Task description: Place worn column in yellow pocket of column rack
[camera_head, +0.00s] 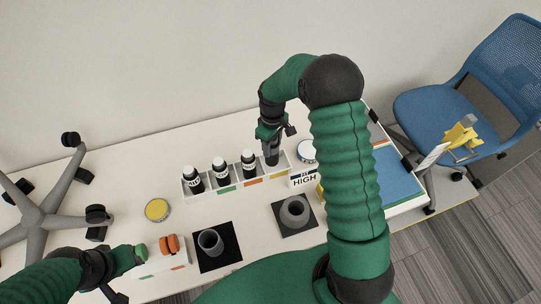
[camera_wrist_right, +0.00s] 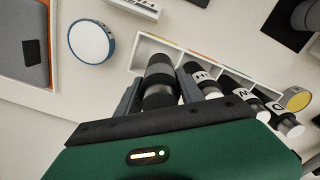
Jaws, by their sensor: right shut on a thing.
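The worn column, a dark grey cylinder (camera_head: 271,156), is in my right gripper (camera_head: 270,134). In the right wrist view the column (camera_wrist_right: 159,72) sits between the two fingers (camera_wrist_right: 160,98). The white column rack (camera_head: 207,191) has green, orange and yellow tags on its front. The column's lower end is at the rack's right part, behind the yellow tag (camera_head: 279,175); I cannot tell whether it rests on the pocket floor. Several black, white-capped bottles (camera_head: 220,169) stand in the other pockets. My left gripper (camera_head: 139,253) is at the lower left; its jaws are unclear.
A HIGH sign (camera_head: 304,179) and a blue-rimmed round lid (camera_head: 306,151) are right of the rack. Grey cups stand on black mats (camera_head: 228,238) in front. A yellow-topped tin (camera_head: 157,210) and an orange item (camera_head: 170,244) are left. A blue chair (camera_head: 440,115) stands right.

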